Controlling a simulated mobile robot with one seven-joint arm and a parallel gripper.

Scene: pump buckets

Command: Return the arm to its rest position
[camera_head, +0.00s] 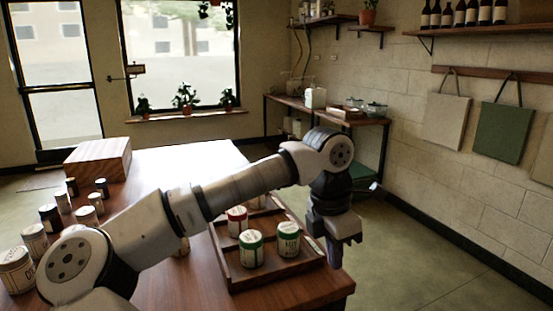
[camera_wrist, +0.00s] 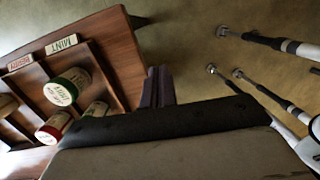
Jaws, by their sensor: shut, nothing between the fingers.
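My arm stretches across the table from the lower left in the head view, bent at the elbow. My gripper (camera_head: 337,258) hangs downward at the right side of the wooden tray (camera_head: 278,279), by the table's right edge. In the wrist view its dark fingers (camera_wrist: 158,86) are together with nothing between them, and the floor shows beyond them. The tray holds a red-lidded can (camera_head: 237,221), a green-lidded can (camera_head: 251,249) and another green-lidded can (camera_head: 288,239). My arm hides part of the tray's far side.
The wooden table (camera_head: 301,294) also carries several cans (camera_head: 50,217) at the left and a wooden box (camera_head: 98,158) behind them. In the wrist view, tray labels read MINT (camera_wrist: 61,43) and BERRY (camera_wrist: 20,62). A side bench (camera_head: 372,121) stands behind.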

